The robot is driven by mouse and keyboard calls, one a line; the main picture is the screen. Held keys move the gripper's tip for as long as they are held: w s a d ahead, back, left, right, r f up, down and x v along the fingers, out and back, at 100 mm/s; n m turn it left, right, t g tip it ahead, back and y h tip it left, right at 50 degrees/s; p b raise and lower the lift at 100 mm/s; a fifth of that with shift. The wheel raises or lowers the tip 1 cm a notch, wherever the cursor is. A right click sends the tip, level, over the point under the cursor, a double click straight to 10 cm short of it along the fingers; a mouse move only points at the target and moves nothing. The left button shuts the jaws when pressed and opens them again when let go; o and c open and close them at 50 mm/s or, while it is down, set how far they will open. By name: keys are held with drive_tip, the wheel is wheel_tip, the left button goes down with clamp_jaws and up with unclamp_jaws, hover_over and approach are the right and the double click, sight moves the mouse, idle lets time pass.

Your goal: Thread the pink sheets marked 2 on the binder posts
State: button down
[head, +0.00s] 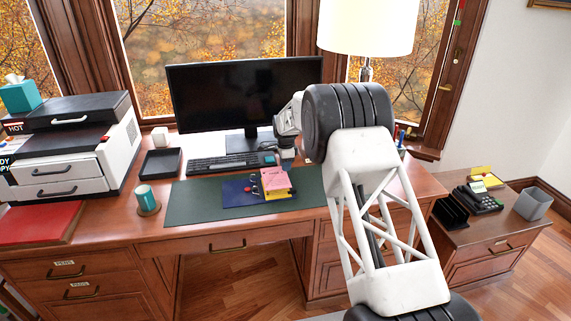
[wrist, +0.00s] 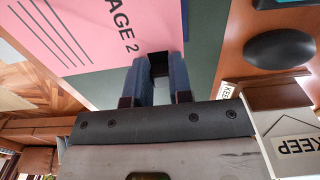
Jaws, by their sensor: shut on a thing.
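In the head view the pink sheets (head: 275,179) are over the right part of a dark blue binder (head: 236,193) on the green desk mat. In the wrist view the pink sheet (wrist: 90,30) carries the words "PAGE 2" and black lines. My gripper (wrist: 158,66) is shut on the pink sheets at their edge, its dark blue fingers side by side. Small red parts show by the binder; I cannot make out the posts or the sheets' holes.
The green mat (head: 195,203) has clear room to the left. A keyboard (head: 220,163) and monitor (head: 245,90) stand behind it. A teal mug (head: 146,197) and black tray (head: 161,162) are further left. The wrist view shows a black mouse (wrist: 279,51) and a KEEP sign (wrist: 293,146).

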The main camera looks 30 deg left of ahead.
drive_tip(key=shift+f, duration=0.25)
drive_tip(key=shift+f, duration=0.7)
drive_tip(key=shift+f, duration=0.6)
drive_tip(key=c, duration=0.9)
unclamp_jaws()
drive_tip(key=shift+c, duration=0.2)
drive_tip(key=shift+r, duration=0.15)
drive_tip(key=shift+r, duration=3.35)
